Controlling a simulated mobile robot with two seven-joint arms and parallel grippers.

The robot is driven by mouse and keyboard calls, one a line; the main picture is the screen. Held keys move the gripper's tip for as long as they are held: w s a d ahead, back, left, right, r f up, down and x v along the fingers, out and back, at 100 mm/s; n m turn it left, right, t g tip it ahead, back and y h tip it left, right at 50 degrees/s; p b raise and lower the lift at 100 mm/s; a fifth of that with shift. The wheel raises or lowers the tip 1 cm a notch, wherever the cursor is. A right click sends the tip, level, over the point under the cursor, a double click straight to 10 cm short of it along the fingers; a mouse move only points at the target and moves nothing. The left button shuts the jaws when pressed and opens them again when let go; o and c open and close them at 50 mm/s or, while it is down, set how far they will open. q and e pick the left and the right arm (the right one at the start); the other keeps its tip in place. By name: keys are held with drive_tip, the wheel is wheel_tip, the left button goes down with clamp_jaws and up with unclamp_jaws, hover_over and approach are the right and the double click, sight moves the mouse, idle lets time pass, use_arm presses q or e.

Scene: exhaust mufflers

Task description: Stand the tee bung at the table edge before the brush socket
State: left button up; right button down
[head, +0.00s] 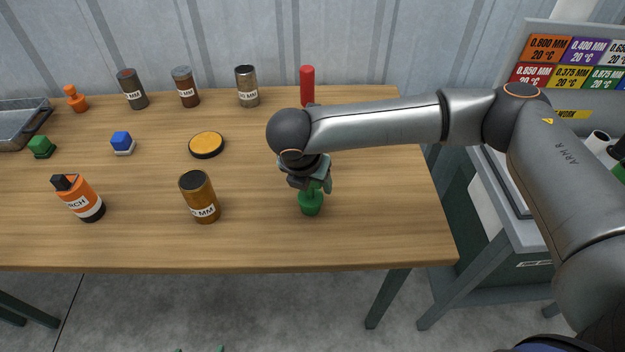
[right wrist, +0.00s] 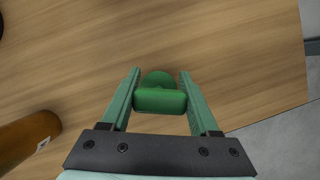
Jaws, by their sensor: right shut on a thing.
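The green tee bung (head: 311,203) is upright below my right gripper (head: 314,186), toward the right of the wooden table (head: 380,235). The right wrist view shows its crossbar (right wrist: 160,101) between the two fingers of my right gripper (right wrist: 160,95), which is shut on it. Its round foot shows just beyond the crossbar. I cannot tell whether the foot touches the table. Two teal fingertips of my left gripper (head: 199,350) show apart at the bottom edge of the head view, empty. I cannot tell which thing is the brush socket.
An amber jar (head: 199,197) and an orange bottle (head: 79,198) stand left of the bung. Behind are a round orange-topped disc (head: 206,144), a blue block (head: 122,142), several jars and a red cylinder (head: 307,84). The front table strip is clear.

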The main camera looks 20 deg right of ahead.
drive_tip(key=shift+c, duration=0.6)
unclamp_jaws()
drive_tip(key=shift+f, duration=0.1)
drive_tip(key=v, duration=1.2)
drive_tip(key=shift+p, duration=0.4)
